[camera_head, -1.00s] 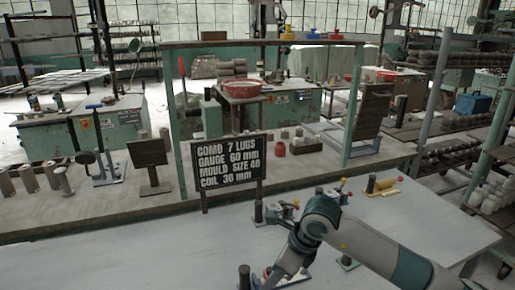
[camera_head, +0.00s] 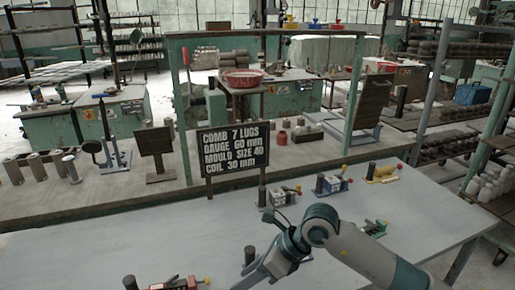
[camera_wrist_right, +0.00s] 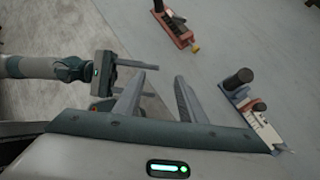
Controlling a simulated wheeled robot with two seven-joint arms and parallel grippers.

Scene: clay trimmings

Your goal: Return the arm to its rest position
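My right arm comes in from the right in the head view, with its wrist (camera_head: 282,258) over the pale table (camera_head: 150,235); its fingertips are hidden there. In the right wrist view my right gripper (camera_wrist_right: 155,92) has its two fingers apart with nothing between them. My left gripper (camera_wrist_right: 145,82) shows at the left of that view, fingers apart and empty. It is not in the head view.
Small tools with dark cylinders stand on the table: a blue one (camera_head: 333,184), a yellow one (camera_head: 383,173), a red one (camera_head: 180,284). A black sign (camera_head: 233,148) stands at the table's far edge. The table's left part is clear.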

